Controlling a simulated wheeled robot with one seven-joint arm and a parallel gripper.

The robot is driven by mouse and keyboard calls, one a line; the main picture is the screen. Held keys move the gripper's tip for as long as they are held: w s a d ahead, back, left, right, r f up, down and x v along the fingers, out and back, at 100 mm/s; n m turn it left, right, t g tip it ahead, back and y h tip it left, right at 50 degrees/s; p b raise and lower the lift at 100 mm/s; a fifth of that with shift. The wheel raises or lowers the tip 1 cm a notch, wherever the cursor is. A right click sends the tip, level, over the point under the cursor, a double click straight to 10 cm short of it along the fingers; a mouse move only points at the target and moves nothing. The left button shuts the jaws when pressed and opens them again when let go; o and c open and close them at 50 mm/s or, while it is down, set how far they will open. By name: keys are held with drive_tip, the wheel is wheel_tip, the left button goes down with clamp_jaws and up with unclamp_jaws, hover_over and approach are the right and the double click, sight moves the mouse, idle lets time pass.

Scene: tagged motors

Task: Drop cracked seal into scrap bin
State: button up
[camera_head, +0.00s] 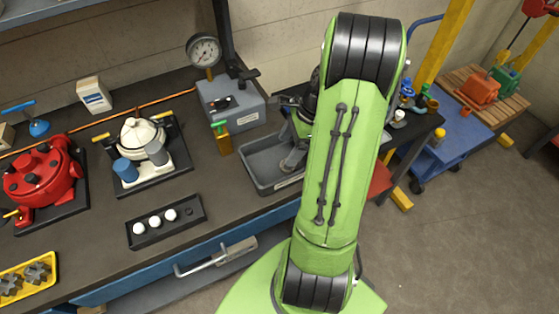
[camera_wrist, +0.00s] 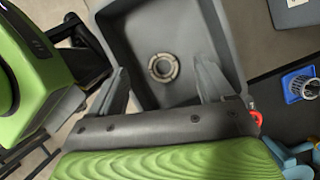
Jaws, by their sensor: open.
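The grey scrap bin (camera_head: 254,174) stands on the bench beside my arm, partly hidden by it in the head view. The wrist view looks down into the bin (camera_wrist: 226,42). A beige-grey ring with notches, seemingly the cracked seal (camera_wrist: 163,68), shows inside the bin, in line with the gap between my fingers. No finger touches it in the picture. I cannot tell whether it rests on the bin floor. My gripper (camera_wrist: 161,76) is open above the bin, one finger on each side of the ring. The head view shows the gripper (camera_head: 292,158) only partly, behind my arm.
A black tray with white pieces (camera_head: 166,222), a white motor (camera_head: 139,134) and a red motor (camera_head: 40,174) are on the bench. A grey gauge box (camera_head: 232,106) stands behind the bin. A blue cart (camera_head: 452,137) is at right. Floor at lower right is clear.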

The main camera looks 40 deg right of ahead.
drive_tip(key=p+v, duration=0.4)
drive_tip(key=v, duration=0.9)
drive_tip(key=shift+r, duration=0.25)
drive_tip(key=a+r+n+h, duration=0.1)
drive_tip(key=a+r+n, duration=0.25)
drive_tip(key=a, duration=0.25)
drive_tip(key=w+a+r+n+h, duration=0.1)
drive_tip(key=a+r+n, duration=0.1)
drive_tip(key=a+n, duration=0.35)
drive_tip(key=a+r+n+h, duration=0.1)
drive_tip(key=a+r+n, duration=0.25)
drive_tip(key=a, duration=0.35)
drive_tip(key=s+a+n+t+h, duration=0.1)
drive_tip(key=s+a+n+t, duration=0.2)
drive_tip(key=s+a+n, duration=0.4)
drive_tip(key=s+n, duration=0.1)
drive_tip(key=n, duration=0.4)
drive_tip(key=shift+s+a+f, duration=0.15)
drive_tip(key=shift+s, duration=0.2)
drive_tip(key=shift+s, duration=0.1)
